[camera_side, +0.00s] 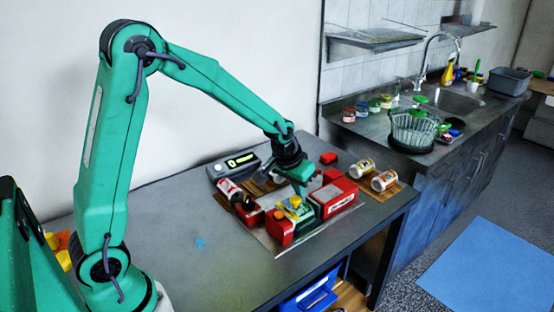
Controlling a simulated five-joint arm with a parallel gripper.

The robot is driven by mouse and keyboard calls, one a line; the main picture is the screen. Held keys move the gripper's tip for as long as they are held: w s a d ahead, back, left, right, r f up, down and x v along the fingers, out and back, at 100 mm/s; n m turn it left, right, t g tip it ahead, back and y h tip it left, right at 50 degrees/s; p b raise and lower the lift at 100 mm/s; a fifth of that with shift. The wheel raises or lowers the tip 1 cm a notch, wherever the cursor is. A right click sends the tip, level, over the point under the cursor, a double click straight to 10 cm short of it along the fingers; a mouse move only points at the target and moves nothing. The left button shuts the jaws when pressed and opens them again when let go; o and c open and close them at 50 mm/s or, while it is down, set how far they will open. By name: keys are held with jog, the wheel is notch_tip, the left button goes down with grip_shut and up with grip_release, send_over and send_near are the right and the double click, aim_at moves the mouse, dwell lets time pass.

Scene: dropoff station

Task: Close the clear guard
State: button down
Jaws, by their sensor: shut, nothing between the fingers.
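My gripper (299,188) is shut and empty. It points down over the red machine (337,197) on the grey table. The machine has a red block at its right with a pale label, a yellow part (294,203) near its middle, and a red rounded end (279,227) at its front left. A greenish patch beside the yellow part may be the clear guard, but it is too small and see-through to tell its edges or its angle. My fingertips are close to this area; I cannot tell if they touch anything.
A grey device with a lit display (241,162) stands behind. Cans lie at the left (229,190) and right (384,180) of the machine. A small red block (328,158) is at the back. The table's front left is clear. A sink counter (440,110) stands beyond.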

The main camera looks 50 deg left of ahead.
aim_at(307, 197)
jog(key=shift+f, duration=0.15)
jog(key=shift+w+a+r, duration=0.15)
jog(key=shift+w+r, duration=0.1)
jog(key=shift+w, duration=0.7)
jog(key=shift+w+a+r, duration=0.15)
jog(key=shift+w+r, duration=0.05)
jog(key=shift+w, duration=0.7)
jog(key=shift+r, duration=0.3)
jog(key=v, duration=0.9)
jog(key=shift+d+r, duration=0.2)
jog(key=shift+s, duration=0.1)
jog(key=s+d+r+m, duration=0.1)
jog(key=s+r, duration=0.1)
jog(key=s, duration=1)
jog(key=s+d+r+t, duration=0.1)
jog(key=s+r, duration=0.1)
jog(key=s, duration=1.1)
jog(key=shift+d+r+m+t, duration=0.15)
jog(key=shift+m+t, duration=0.15)
jog(key=shift+m, duration=0.1)
